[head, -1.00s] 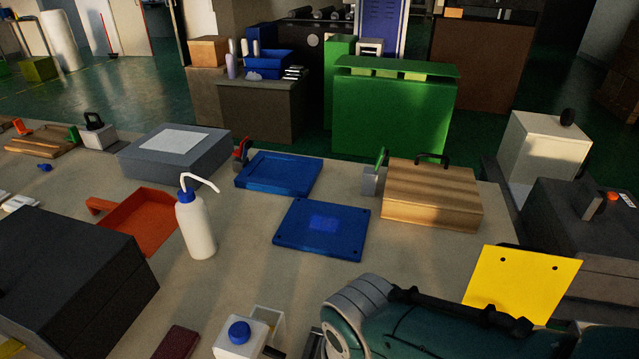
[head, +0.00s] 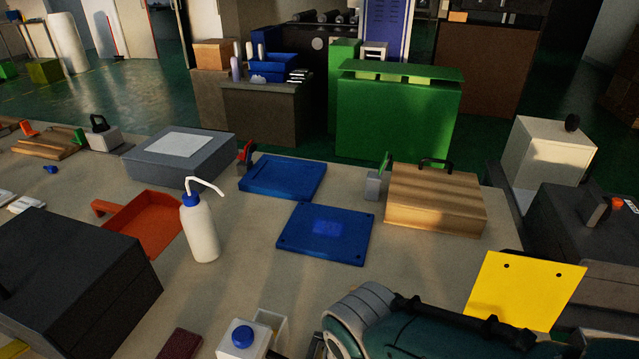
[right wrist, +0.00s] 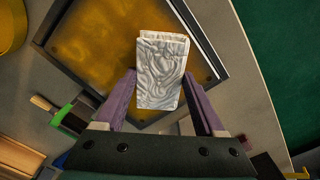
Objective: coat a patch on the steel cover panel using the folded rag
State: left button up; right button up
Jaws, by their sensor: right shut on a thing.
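The folded rag (right wrist: 162,72) is a pale grey, creased block in the right wrist view. My right gripper (right wrist: 163,92) is shut on it, with a purple finger on each side. Behind the rag lies a flat amber-brown panel (right wrist: 100,45) with a dark edge; I cannot tell whether the rag touches it. In the head view a flat blue panel (head: 290,240) with holes near its corners and a lighter blue patch (head: 326,228) lies on the bench. I cannot tell which is the steel cover panel. My left gripper is not in view.
A white squeeze bottle (head: 201,232), an orange tray (head: 150,222) and a blue tray (head: 283,177) stand on the bench (head: 240,290). A wooden box (head: 435,205) is at the right, and a yellow plate (head: 523,292) is beyond my right arm.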

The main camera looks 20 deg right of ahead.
jog(key=shift+d, duration=0.5)
jog(key=shift+w+a+f+b, duration=0.3)
jog(key=shift+w+a+b, duration=0.15)
jog(key=shift+a+b, duration=0.25)
jog(key=shift+w+a, duration=0.2)
jog(key=shift+w+a+r+b, duration=0.15)
jog(key=shift+a+b, duration=0.2)
jog(key=shift+a, duration=0.15)
jog(key=shift+w+d+r, duration=0.1)
jog(key=shift+w+d, duration=0.25)
jog(key=shift+d, duration=0.5)
jog(key=shift+w+d+r, duration=0.1)
jog(key=shift+w+d, duration=0.2)
jog(key=shift+d, duration=0.55)
jog(key=shift+d+f, duration=0.15)
jog(key=shift+d, duration=0.5)
